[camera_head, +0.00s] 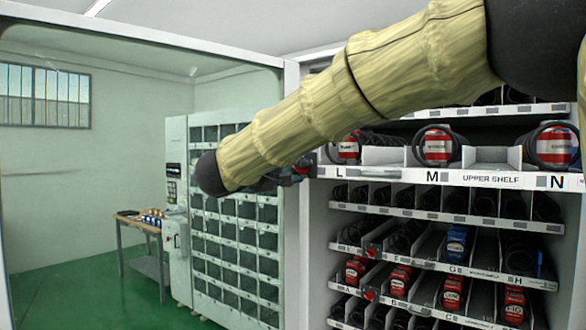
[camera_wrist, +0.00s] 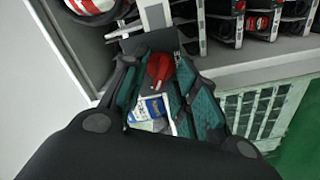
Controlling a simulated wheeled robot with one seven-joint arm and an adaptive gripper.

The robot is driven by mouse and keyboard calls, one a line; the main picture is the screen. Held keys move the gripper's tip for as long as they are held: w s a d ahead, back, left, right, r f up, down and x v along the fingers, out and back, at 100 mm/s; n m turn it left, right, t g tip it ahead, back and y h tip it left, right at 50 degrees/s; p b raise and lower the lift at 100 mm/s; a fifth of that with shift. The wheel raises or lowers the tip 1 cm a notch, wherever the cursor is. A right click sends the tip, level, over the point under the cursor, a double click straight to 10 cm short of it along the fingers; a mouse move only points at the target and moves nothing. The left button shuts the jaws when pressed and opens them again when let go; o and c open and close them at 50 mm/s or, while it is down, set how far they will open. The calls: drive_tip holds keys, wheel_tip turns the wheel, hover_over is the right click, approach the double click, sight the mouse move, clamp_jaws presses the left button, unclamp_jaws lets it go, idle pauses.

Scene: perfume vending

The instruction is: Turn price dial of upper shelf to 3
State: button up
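The red dial (camera_wrist: 160,68) shows in the wrist view against a dark plate, between the two teal-padded fingers of my gripper (camera_wrist: 158,72). The fingers stand apart on either side of it, the right one nearer. I cannot see clear contact, and I cannot read any dial number. In the head view, the upper shelf (camera_head: 480,179) has a white front edge marked L, M and N. My gripper (camera_head: 285,178) is at its left end, mostly hidden behind my arm. A small red part (camera_head: 301,170) shows there, possibly the dial.
Red-labelled coiled goods (camera_head: 437,146) stand on the upper shelf. Lower shelves (camera_head: 447,218) hold more goods below. A glass panel (camera_head: 120,150) is at the left, with a grey vending cabinet (camera_head: 235,240) and a table (camera_head: 147,262) seen beyond. Green floor shows there.

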clamp_jaws()
